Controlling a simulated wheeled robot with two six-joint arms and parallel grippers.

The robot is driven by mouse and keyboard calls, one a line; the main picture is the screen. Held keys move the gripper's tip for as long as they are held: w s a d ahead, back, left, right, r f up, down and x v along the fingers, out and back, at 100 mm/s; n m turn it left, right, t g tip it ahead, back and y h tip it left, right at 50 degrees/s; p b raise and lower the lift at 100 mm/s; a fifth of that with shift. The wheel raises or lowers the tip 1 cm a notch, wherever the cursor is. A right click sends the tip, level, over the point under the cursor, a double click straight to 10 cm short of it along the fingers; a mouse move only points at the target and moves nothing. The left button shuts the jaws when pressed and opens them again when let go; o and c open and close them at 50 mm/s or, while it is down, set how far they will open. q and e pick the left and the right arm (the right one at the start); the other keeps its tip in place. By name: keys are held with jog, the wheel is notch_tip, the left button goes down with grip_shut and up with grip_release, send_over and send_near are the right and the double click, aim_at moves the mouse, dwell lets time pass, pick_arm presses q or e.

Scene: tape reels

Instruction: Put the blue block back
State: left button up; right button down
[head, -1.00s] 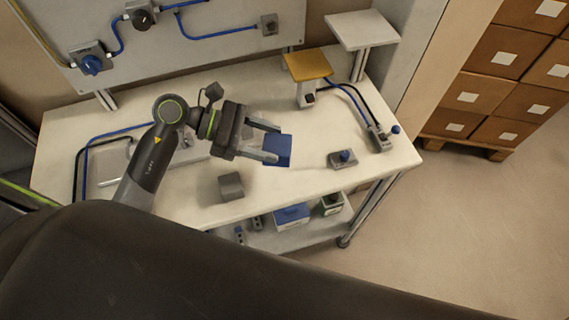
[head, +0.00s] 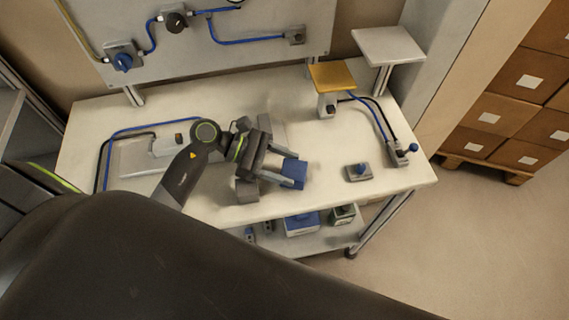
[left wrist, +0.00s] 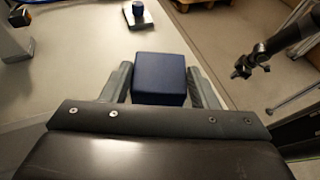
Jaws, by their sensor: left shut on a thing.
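The blue block (head: 293,174) is between the fingers of my left gripper (head: 283,171) in the head view, over the front part of the white table. The gripper is shut on it. In the left wrist view the block (left wrist: 160,78) sits between both fingertips of the left gripper (left wrist: 160,88). The head view does not clearly show whether the block touches the tabletop. In the left wrist view a dark jointed part (left wrist: 255,60) at the upper right looks like my right arm; its jaws are too small to read.
A grey cube (head: 246,191) stands beside my left gripper, partly hidden. A yellow-topped stand (head: 332,76) and a white-topped stand (head: 388,46) are at the back right. The table's front edge is close.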

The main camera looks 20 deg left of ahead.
pick_arm(q)
jog(key=o, duration=1.2)
jog(key=shift+c, duration=0.2)
jog(key=shift+o, duration=0.2)
jog(key=shift+r+p, duration=0.3)
jog(key=shift+p, duration=0.2)
jog(key=b+v, duration=0.4)
jog(key=v, duration=0.6)
jog(key=shift+a+f+b, duration=0.1)
jog(key=shift+a+b, duration=0.15)
jog(key=shift+b, duration=0.15)
jog(key=shift+s+a+r, duration=0.15)
jog(key=shift+a+r, duration=0.2)
jog(key=shift+a, duration=0.25)
